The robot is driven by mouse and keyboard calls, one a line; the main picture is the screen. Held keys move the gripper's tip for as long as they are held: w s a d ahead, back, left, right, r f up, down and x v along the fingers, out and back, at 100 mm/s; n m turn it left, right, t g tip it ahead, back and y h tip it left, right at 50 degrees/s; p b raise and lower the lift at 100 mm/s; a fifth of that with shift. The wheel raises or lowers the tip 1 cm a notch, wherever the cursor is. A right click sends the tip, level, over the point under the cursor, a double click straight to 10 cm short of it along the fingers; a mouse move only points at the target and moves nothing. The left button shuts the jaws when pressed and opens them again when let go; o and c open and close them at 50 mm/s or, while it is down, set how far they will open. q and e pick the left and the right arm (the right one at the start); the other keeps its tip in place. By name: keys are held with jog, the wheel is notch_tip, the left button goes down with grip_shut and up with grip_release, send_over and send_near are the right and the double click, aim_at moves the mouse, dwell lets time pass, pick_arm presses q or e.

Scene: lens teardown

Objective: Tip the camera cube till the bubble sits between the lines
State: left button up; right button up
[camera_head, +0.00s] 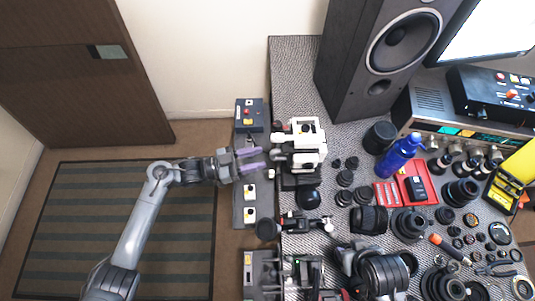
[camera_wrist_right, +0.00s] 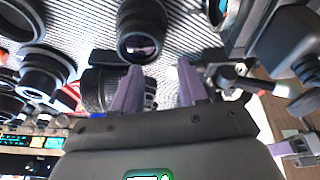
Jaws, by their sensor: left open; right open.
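I cannot single out the camera cube for sure. A white and black block-shaped device (camera_head: 305,135) stands at the left edge of the bench in the head view. No bubble or lines can be made out. My left gripper (camera_head: 260,161) is open and empty, just left of that device, with its purple fingers pointing towards it. It also shows at the right edge of the right wrist view (camera_wrist_right: 290,147). My right gripper (camera_wrist_right: 160,66) is open in the right wrist view. A black lens (camera_wrist_right: 143,30) lies beyond its fingertips, with no contact that I can make out.
Several lenses crowd the bench, with a blue bottle (camera_head: 400,156) and a red tray (camera_head: 429,183) among them. A speaker (camera_head: 350,80) stands at the back. A control box with buttons (camera_head: 249,115) is beyond my left gripper. A striped mat (camera_head: 120,225) lies on the floor at left.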

pick_arm(q)
jog(key=shift+v, duration=2.7)
pick_arm(e)
jog(key=shift+d, duration=0.15)
